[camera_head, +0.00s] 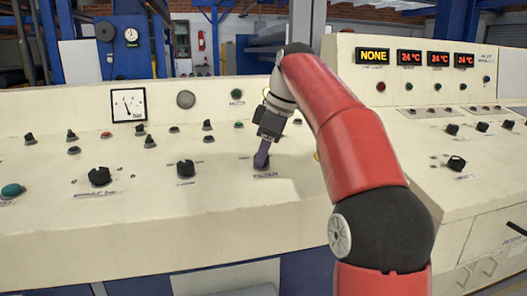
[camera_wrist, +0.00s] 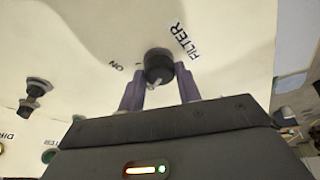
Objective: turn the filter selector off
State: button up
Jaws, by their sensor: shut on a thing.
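The filter selector (camera_wrist: 158,62) is a black round knob on the cream panel, with a "FILTER" label (camera_wrist: 185,41) beside it and an "ON" mark (camera_wrist: 118,67) to its left in the wrist view. A pale mark shows on the knob's near edge. My gripper (camera_head: 262,160) reaches down to the panel, its purple fingers on either side of the knob and shut on it. In the head view the fingers largely hide the knob, just above its "FILTER" label (camera_head: 265,175). An "OFF" mark cannot be made out.
Other black knobs stand nearby on the panel, one (camera_head: 186,169) to the left and a larger one (camera_head: 99,176) further left. A gauge (camera_head: 128,105) is at the back. The right console has a "NONE" display (camera_head: 372,56) and several temperature displays.

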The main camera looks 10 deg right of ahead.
jog(key=shift+n, duration=0.5)
jog(key=o, duration=1)
jog(key=shift+c, duration=0.2)
